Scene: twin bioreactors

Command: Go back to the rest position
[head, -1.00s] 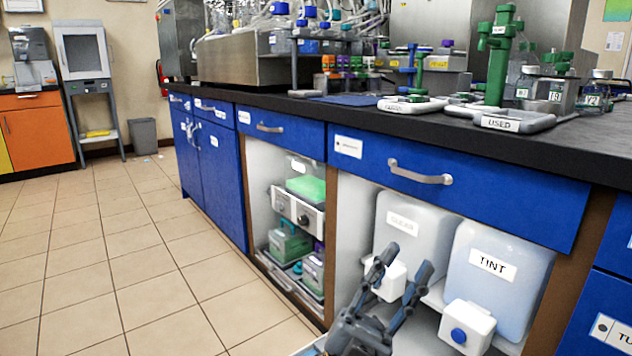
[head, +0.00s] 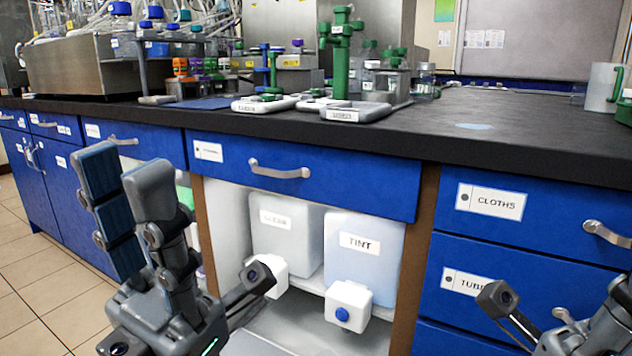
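My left gripper (head: 122,172) is in the left front of the head view, pointing up. Its two fingers stand apart with nothing between them, so it is open and empty. It is in front of the blue cabinets, clear of the bench top. Part of my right arm (head: 600,325) shows at the lower right edge, in front of the blue drawers. Its fingers are mostly cut off by the frame, so I cannot tell their state.
The black bench top (head: 480,130) spans the view, with free room at its right. A green stand (head: 341,60) and grey trays (head: 352,114) stand on it. Below, a white TINT container (head: 364,265) sits in an open cabinet. Blue drawers (head: 510,245) are at right.

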